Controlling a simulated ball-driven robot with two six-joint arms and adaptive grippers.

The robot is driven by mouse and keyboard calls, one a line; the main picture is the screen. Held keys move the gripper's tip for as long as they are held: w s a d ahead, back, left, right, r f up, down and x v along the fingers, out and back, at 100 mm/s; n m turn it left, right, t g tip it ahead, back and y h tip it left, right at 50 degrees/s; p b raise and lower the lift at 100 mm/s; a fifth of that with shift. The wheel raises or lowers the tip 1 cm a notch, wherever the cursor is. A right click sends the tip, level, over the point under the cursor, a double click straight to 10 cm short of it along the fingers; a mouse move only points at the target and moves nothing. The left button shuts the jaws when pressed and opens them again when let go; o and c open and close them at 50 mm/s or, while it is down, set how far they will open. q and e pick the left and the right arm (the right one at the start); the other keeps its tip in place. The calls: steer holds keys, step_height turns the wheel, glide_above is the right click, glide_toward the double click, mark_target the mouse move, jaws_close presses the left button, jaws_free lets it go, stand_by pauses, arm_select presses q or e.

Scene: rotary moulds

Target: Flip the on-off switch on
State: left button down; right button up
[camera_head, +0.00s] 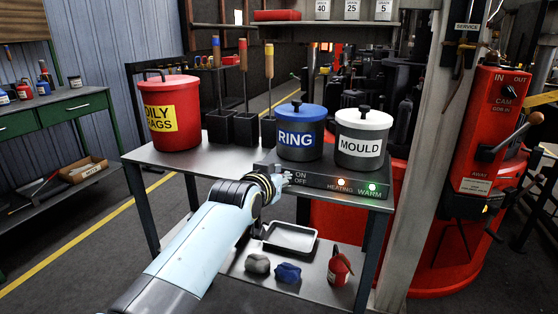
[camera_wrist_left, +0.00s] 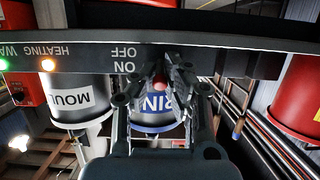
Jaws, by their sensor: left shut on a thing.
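The dark heater base (camera_head: 325,178) has ON and OFF lettering near its left end. My left gripper (camera_head: 281,181) is at this lettering, at the front of the base. In the left wrist view, where the picture is upside down, its fingers (camera_wrist_left: 160,80) are closed around the small red tip of the on-off switch (camera_wrist_left: 160,83). The fingers hide most of the switch, so I cannot tell which way it is set. The HEATING light (camera_head: 341,182) glows orange and the WARM light (camera_head: 372,187) glows green. My right gripper is in neither view.
A blue-lidded RING pot (camera_head: 298,139) and a white-lidded MOULD pot (camera_head: 362,146) stand on the base. A red OILY RAGS bin (camera_head: 171,124) and upright-handled tools in dark holders (camera_head: 243,128) stand to the left. A tray (camera_head: 290,240) lies on the lower shelf.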

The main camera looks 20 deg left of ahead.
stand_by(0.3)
arm_select(q)
steer(key=c, duration=1.3)
jaws_free()
steer(key=v, duration=1.2)
steer(key=shift+r, duration=0.1)
